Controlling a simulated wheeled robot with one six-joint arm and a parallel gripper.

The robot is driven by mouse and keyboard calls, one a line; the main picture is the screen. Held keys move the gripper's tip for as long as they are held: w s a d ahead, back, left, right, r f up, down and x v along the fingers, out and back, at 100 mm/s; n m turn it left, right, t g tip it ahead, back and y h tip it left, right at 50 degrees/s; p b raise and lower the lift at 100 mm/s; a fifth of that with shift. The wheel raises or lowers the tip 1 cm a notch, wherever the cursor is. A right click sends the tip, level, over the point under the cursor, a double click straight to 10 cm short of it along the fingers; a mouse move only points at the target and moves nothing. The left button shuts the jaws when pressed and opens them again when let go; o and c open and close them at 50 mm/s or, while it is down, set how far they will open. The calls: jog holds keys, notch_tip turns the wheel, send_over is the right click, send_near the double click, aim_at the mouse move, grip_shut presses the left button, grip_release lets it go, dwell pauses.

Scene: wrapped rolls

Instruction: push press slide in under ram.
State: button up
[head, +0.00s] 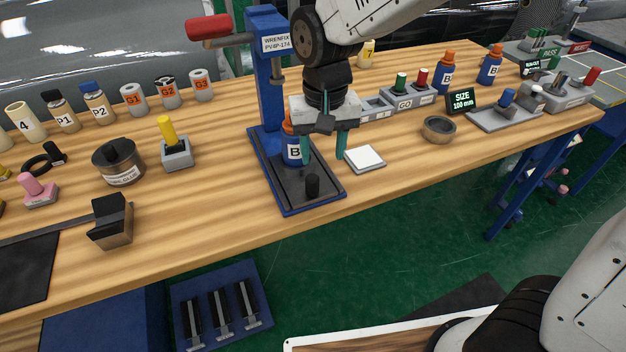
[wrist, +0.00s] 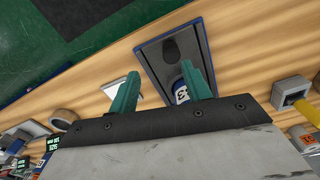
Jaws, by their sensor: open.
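The blue press (head: 268,90) stands on the bench with a red lever (head: 209,27). My arm partly covers its head and ram area. Its black slide (head: 285,190) lies in the blue-edged base and carries an upright black knob (head: 312,186) near the front end. A blue bottle marked B with an orange cap (head: 292,148) stands on the base behind the knob, partly hidden by my gripper. My gripper (head: 324,154) is open and empty above the base's right side, pointing down. The wrist view also shows the knob (wrist: 172,50) and the bottle (wrist: 181,94) near one fingertip.
A white square pad (head: 364,159) lies right of the base. A grey holder with a yellow peg (head: 175,150) stands to the left, and a round bowl (head: 439,130) farther right. The bench's front edge runs close to the base's near end.

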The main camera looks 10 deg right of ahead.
aim_at(313, 178)
jog(key=shift+w+a+f, duration=0.2)
jog(key=shift+a+f, duration=0.25)
jog(key=shift+w+a+f, duration=0.15)
jog(key=shift+a+f, duration=0.3)
notch_tip(313, 178, down, 8)
jog(key=shift+r, duration=0.25)
